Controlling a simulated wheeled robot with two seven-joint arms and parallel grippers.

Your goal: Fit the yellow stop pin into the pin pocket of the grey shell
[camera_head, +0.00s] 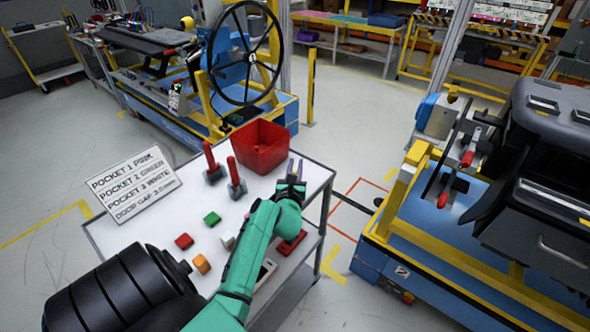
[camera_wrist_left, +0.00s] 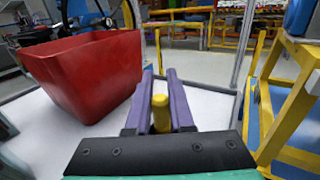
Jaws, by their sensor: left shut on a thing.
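My left gripper (camera_head: 295,170) reaches over the far right part of the white table. In the left wrist view its two purple fingers (camera_wrist_left: 160,100) are shut on the yellow stop pin (camera_wrist_left: 161,113), which stands upright between them. The pin cannot be made out in the head view. A light grey piece (camera_head: 266,270) lies near the table's right side, partly hidden by my left arm. I cannot tell whether it is the grey shell, and no pin pocket can be made out. My right gripper is not in view.
A red bin (camera_head: 262,150) stands at the table's back, left of the gripper; it also shows in the wrist view (camera_wrist_left: 90,75). Two red-handled tools (camera_head: 236,180), a lettered sign (camera_head: 133,185), a green block (camera_head: 212,218) and other coloured blocks occupy the white table (camera_head: 160,225).

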